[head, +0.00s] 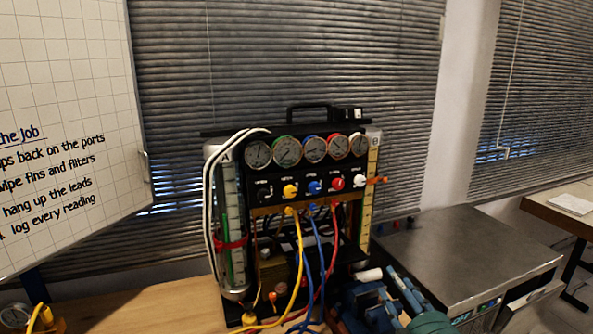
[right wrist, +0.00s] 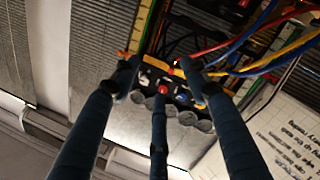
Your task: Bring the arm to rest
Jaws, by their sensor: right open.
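My right gripper (head: 375,292) is low in front of the right side of the gauge rig (head: 318,186) in the head view. In the right wrist view its dark blue fingers (right wrist: 160,76) are spread apart with nothing held between them. Beyond them, upside down, are the rig's knobs and gauges, including a red knob (right wrist: 162,89). I cannot tell whether a finger touches a hose. My left gripper is not in view.
Yellow (head: 299,260), blue (head: 319,255) and red hoses hang before the rig, close to my right gripper. A metal-topped unit (head: 465,255) stands right of it. A whiteboard (head: 70,110) is at left. The wooden bench (head: 150,305) has bare room left of the rig.

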